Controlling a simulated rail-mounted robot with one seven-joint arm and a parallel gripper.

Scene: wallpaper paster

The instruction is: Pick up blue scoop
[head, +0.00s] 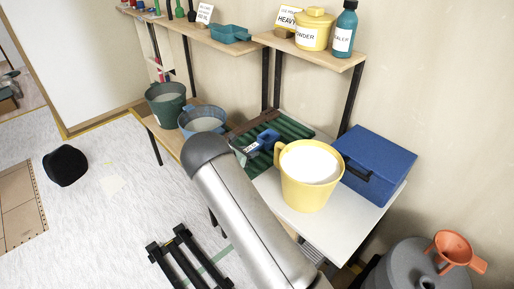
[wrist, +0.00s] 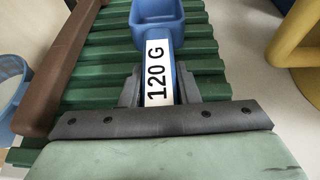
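The blue scoop (wrist: 157,12) lies over the green slatted rack, its bowl pointing away from my gripper. Its handle has a white label (wrist: 157,85) reading "120 G". The scoop also shows in the head view (head: 267,139), beside my arm. My gripper (wrist: 159,88) is at the handle, with one finger on each side of it near the label. Whether the fingers press on the handle or leave a small gap cannot be told.
The green slatted rack (head: 291,124) has a brown bar on its left. A yellow mug of white powder (head: 300,195) stands close on the right, with a blue box (head: 385,160) behind it. A blue bucket (head: 203,121) stands left. A teal scoop (head: 230,34) sits on the shelf.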

